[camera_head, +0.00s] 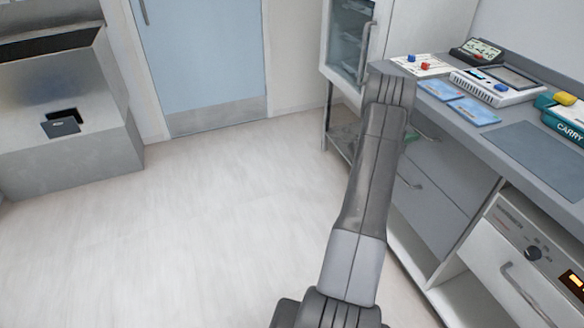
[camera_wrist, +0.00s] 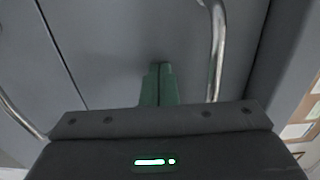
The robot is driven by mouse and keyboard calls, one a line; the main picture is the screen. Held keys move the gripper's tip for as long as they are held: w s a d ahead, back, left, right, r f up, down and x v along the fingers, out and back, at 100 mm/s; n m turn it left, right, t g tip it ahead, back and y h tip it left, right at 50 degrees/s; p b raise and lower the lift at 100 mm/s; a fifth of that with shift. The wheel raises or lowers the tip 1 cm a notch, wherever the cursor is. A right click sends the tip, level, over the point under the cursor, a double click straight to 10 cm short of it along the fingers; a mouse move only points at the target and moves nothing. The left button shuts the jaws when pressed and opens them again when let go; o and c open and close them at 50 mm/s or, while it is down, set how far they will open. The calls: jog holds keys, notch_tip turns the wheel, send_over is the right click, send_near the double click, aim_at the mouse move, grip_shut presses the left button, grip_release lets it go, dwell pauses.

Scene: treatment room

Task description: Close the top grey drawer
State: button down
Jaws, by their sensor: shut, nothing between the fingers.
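The top grey drawer (camera_head: 440,155) is in the cabinet under the counter at right in the head view, partly hidden by my arm. I cannot tell how far it stands out. In the wrist view its grey front (camera_wrist: 115,45) fills much of the picture, with a curved metal handle (camera_wrist: 216,50) right of my fingers. My gripper (camera_wrist: 159,70) has green fingers, shut together and empty, pointing at the front beside the handle. Whether they touch it is unclear. In the head view my gripper is mostly hidden behind my arm.
A lower grey drawer (camera_head: 428,210) has its own handle (camera_head: 409,183). The counter (camera_head: 475,130) above holds cards, devices and a green carry case (camera_head: 566,118). A white appliance (camera_head: 510,255) stands at right. A glass-door cabinet (camera_head: 350,40) stands behind. The floor at left is clear.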

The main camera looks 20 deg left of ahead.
jog(key=v, duration=1.4)
jog(key=x, duration=1.4)
